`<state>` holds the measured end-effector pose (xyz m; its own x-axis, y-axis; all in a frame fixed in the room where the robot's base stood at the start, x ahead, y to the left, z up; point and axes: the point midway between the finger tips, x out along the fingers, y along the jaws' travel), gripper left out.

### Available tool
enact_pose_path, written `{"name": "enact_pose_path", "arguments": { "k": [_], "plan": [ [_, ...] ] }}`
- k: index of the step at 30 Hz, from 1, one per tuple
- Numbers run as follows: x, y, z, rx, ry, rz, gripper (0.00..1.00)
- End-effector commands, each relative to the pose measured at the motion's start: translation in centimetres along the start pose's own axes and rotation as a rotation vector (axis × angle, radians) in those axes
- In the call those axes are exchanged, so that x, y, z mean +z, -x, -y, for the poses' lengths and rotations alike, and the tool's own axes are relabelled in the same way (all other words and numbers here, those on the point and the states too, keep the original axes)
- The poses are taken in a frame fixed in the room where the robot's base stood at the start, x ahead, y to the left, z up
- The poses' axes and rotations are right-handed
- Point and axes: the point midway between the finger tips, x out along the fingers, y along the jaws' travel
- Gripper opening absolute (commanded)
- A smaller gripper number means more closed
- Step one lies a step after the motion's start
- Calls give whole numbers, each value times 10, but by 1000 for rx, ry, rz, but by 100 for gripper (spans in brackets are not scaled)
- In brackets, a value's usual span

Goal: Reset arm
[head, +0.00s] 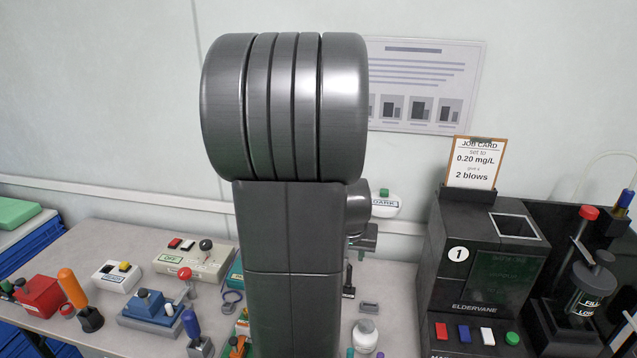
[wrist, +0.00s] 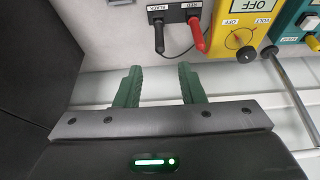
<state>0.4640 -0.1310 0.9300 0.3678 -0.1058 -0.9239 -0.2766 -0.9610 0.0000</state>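My gripper (wrist: 159,84) shows in the wrist view with its two green fingers apart and nothing between them. Beyond the fingertips is a pale grey surface with ridges. In the head view my own dark grey arm stands upright in the middle and hides part of the bench; I cannot make out the fingers there.
The wrist view shows a yellow meter (wrist: 239,28), a red probe (wrist: 197,36) and a black probe (wrist: 158,36) beyond the fingers. In the head view, a black tester (head: 470,270) with a job card (head: 474,163) stands right. A cream OFF box (head: 196,261), a red box (head: 38,296) and an orange-handled lever (head: 72,288) are left.

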Motion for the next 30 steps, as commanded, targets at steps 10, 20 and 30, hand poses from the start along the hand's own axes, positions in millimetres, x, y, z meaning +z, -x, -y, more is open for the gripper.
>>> {"name": "enact_pose_path", "arguments": {
  "k": [10,20,30],
  "plan": [
    [1,-53,0,1,1,4,36],
    [1,-99,0,1,0,2,36],
    [0,-110,0,0,0,-1,36]
  ]
}}
